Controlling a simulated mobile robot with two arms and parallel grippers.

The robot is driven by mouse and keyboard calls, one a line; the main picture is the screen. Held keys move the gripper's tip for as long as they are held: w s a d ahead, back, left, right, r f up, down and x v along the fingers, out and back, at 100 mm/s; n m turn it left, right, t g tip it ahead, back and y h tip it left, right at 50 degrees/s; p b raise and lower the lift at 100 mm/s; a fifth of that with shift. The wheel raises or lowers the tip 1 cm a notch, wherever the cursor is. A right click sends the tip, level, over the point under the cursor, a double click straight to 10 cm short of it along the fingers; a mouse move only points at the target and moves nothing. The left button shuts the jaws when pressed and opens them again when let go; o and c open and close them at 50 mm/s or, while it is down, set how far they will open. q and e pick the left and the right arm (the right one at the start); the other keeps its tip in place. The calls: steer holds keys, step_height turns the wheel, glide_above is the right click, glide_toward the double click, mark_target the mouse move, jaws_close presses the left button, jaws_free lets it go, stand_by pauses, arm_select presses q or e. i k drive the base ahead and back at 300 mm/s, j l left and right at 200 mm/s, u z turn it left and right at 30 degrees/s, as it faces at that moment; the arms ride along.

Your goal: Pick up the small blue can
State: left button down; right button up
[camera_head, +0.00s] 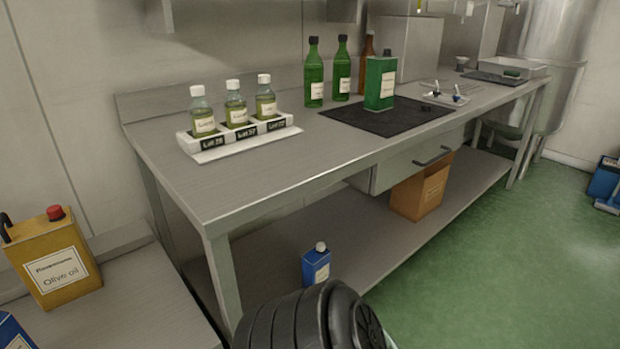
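A small blue can (316,266) with a pale cap and a white label stands upright on the lower shelf of the steel workbench, near the front edge. Its lower part is hidden behind a dark ribbed rounded shape at the bottom of the view; I cannot tell whether that shape is part of me. Another blue can (12,333) with a white label shows at the bottom left corner, cut off by the picture edge. Neither of my grippers shows in the view.
The workbench (187,177) carries a rack (215,152) of three sample bottles, green bottles (314,80) and a green can (380,84). A cardboard box (420,192) sits on its lower shelf. A yellow oil can (55,262) stands at left. The green floor is open at right.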

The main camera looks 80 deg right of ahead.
mark_target(316, 262)
steer(key=z, duration=2.75)
